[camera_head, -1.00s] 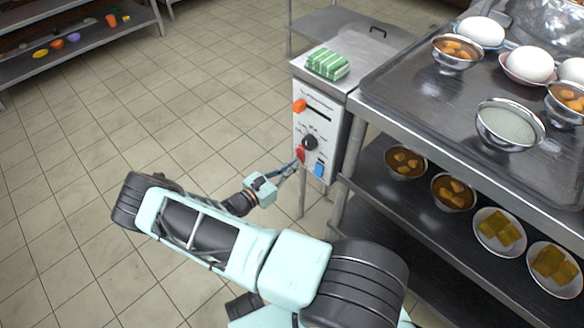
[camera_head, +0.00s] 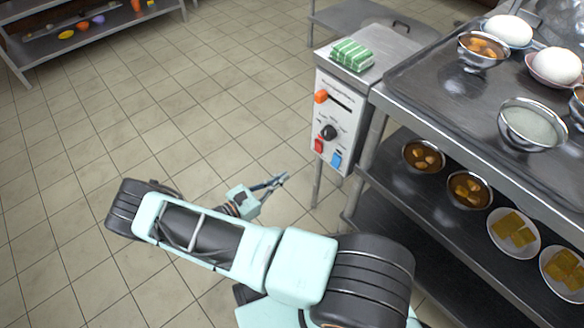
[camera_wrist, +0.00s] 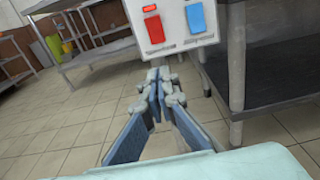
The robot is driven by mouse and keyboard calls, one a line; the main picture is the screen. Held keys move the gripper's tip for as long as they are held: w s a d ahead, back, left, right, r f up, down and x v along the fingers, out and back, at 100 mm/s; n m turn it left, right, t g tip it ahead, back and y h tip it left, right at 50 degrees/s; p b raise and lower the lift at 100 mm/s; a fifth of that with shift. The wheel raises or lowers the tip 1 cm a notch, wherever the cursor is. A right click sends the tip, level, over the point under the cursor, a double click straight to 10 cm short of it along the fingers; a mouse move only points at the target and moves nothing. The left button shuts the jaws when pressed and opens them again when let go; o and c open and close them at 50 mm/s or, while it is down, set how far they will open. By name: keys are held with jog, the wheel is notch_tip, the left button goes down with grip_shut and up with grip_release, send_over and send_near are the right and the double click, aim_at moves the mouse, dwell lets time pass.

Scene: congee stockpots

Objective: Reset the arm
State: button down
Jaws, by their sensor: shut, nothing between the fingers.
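My gripper (camera_head: 281,179) is shut and empty, in the air to the lower left of the control panel (camera_head: 336,117). In the wrist view my gripper (camera_wrist: 158,76) points toward the panel's lower edge, with its fingertips together and apparently apart from the panel. The panel carries an orange slider knob (camera_head: 321,96), a black dial (camera_head: 328,132), a red switch (camera_head: 319,145) and a blue switch (camera_head: 336,159). The red switch (camera_wrist: 154,28) and blue switch (camera_wrist: 196,17) also show close up in the wrist view. My arm is stretched low across the front.
A steel counter (camera_head: 420,95) at the right holds bowls and white eggs or buns. Its lower shelf (camera_head: 400,175) holds bowls and plates of food. A green-striped packet (camera_head: 352,54) lies on the panel box. Tiled floor at the left is clear. A shelf rack (camera_head: 90,35) stands at the back left.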

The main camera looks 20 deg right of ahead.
jog(key=shift+s+a+f, duration=0.1)
jog(key=shift+s+a, duration=0.1)
jog(key=shift+a, duration=0.3)
